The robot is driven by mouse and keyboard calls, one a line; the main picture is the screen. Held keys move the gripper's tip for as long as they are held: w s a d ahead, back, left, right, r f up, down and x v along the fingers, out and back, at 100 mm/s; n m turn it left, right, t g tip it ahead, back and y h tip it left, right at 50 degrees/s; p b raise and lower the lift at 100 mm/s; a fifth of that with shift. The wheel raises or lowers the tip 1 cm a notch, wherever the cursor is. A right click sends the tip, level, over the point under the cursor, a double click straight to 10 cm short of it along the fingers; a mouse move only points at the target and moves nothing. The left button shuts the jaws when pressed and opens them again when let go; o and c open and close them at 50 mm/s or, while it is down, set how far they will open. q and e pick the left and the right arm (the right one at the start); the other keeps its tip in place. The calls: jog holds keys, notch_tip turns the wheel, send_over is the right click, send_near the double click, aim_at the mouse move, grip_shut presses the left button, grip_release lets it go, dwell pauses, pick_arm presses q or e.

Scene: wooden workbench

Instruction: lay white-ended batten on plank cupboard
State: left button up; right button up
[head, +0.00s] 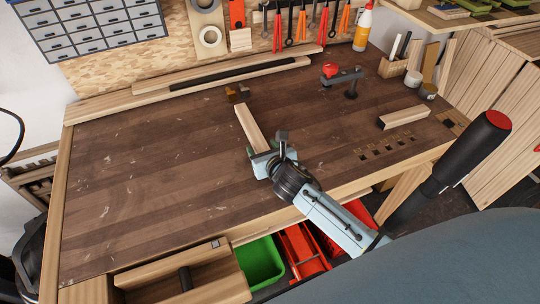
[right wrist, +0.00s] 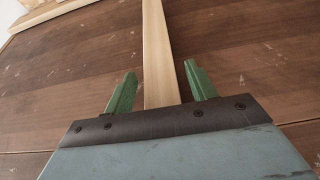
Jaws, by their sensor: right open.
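A pale wooden batten (head: 251,127) lies on the workbench near its middle; I cannot make out a white end on it. My right gripper (head: 264,158) is at the near end of this batten. In the right wrist view the green fingers of the gripper (right wrist: 160,88) stand apart, one on each side of the batten (right wrist: 157,45), with gaps on both sides. A second short batten (head: 404,117) with a dark end lies at the right of the bench. The plank cupboard (head: 502,85) stands beyond the bench's right edge. My left gripper is not in view.
The workbench (head: 130,190) is mostly clear at the left. A vice-like red and grey tool (head: 343,75) stands at the back right, near jars and a wooden holder (head: 392,68). Long boards (head: 190,82) lie along the back. A green bin (head: 260,262) sits below the front edge.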

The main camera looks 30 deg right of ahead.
jog(key=shift+o, duration=0.4)
jog(key=p+v, duration=0.1)
jog(key=v, duration=1)
jog(key=shift+s+p, duration=0.2)
jog(key=shift+p, duration=0.2)
jog(key=s+p, duration=0.1)
jog(key=p, duration=0.2)
jog(key=shift+r, duration=0.15)
jog(key=shift+w, duration=0.15)
jog(key=x, duration=0.5)
jog(key=b+x, duration=0.1)
jog(key=x, duration=0.2)
jog(key=shift+f, duration=0.3)
jog(key=shift+r+b+x, duration=0.2)
jog(key=shift+b+x, duration=0.25)
jog(key=shift+x, duration=2.1)
jog(key=shift+w, duration=0.1)
jog(key=c, duration=1.2)
notch_tip(320, 180, up, 10)
jog(key=p, duration=1)
jog(key=shift+p, duration=0.4)
jog(key=shift+r, duration=0.1)
